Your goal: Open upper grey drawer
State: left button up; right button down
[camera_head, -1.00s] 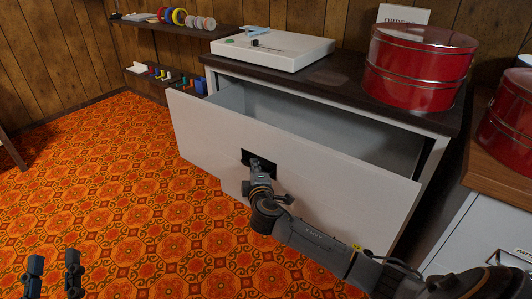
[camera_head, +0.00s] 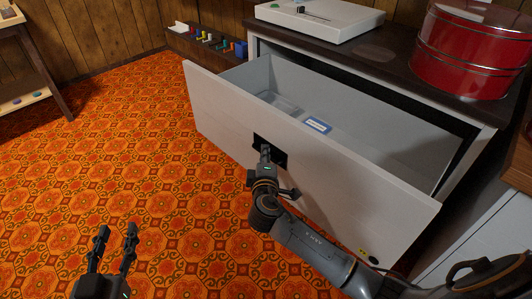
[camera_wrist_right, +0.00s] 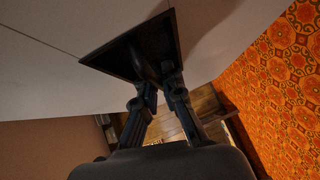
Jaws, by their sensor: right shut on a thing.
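The upper grey drawer (camera_head: 345,175) stands pulled well out of its cabinet in the head view, its inside showing. A small blue and white item (camera_head: 318,125) lies inside it, with a clear, hard-to-make-out object beside it. My right gripper (camera_head: 264,152) is shut on the drawer's dark recessed handle (camera_head: 280,154) in the front panel. In the right wrist view, its fingers (camera_wrist_right: 157,88) reach into the dark handle recess (camera_wrist_right: 135,48). My left gripper (camera_head: 117,232) is open and empty over the carpet at the lower left.
A white flat device (camera_head: 320,20) and a red round tin (camera_head: 467,45) stand on the dark cabinet top. A low shelf (camera_head: 205,45) with small coloured items is at the back wall. A small table (camera_head: 45,60) stands at the far left. The patterned carpet left of the drawer is clear.

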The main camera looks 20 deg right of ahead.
jog(key=shift+f, duration=0.1)
jog(key=c, duration=1.7)
grip_release()
jog(key=v, duration=1.2)
